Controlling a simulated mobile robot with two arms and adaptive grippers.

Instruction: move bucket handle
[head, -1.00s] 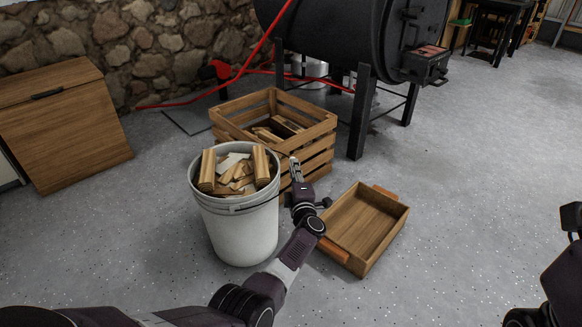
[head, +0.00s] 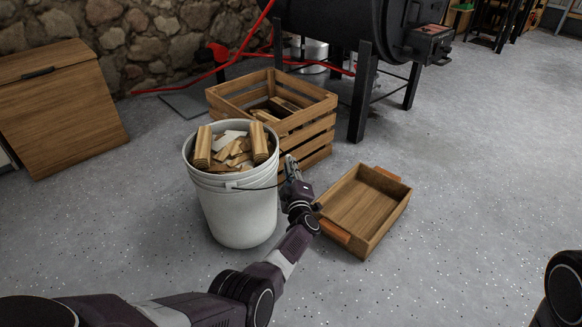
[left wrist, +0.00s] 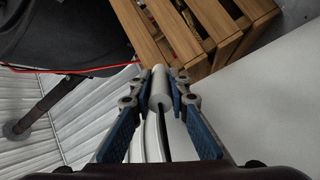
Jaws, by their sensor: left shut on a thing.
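The white bucket (head: 236,212) stands upright on the floor, filled with split wood (head: 235,148). Its thin dark wire handle (head: 255,188) hangs to the right side of the bucket, running out to my left gripper (head: 289,166). In the left wrist view, both blue fingers of the left gripper (left wrist: 160,88) are closed on the white cylindrical grip (left wrist: 160,86) of the handle. In the head view the grip is mostly hidden by the fingers. My right gripper is not visible.
A slatted wooden crate (head: 310,137) with wood pieces stands right behind the bucket. A shallow wooden tray (head: 376,208) lies just right of my left gripper. The black barrel stove (head: 335,30) stands behind. Open floor (head: 480,170) lies to the right.

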